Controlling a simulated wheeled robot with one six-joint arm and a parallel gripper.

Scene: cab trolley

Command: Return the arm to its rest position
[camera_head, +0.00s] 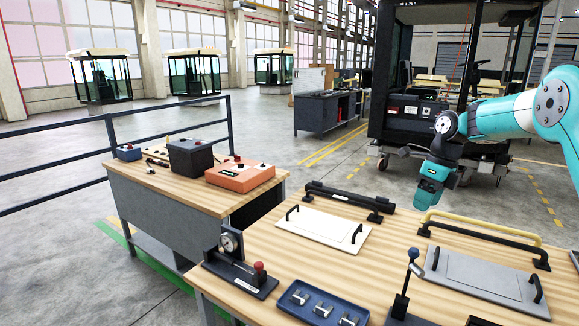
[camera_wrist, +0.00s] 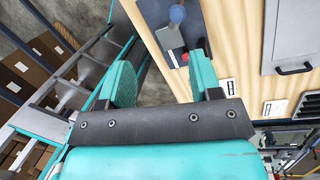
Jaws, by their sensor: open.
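My arm, in teal and black, comes in from the right in the head view. My gripper (camera_head: 431,203) hangs over the far side of the front wooden workbench (camera_head: 285,262), apart from the things on it. In the wrist view the two teal fingers of my gripper (camera_wrist: 163,78) stand wide apart with nothing between them. The fingertips point toward the bench edge and the floor beside it.
The bench bears a white panel (camera_head: 320,228), a grey panel (camera_head: 478,277), a black handrail (camera_head: 350,198), a yellow handrail (camera_head: 485,228), a blue tray (camera_head: 320,303) and a blue-knobbed lever (camera_head: 404,285). A cab (camera_head: 400,120) stands behind my gripper.

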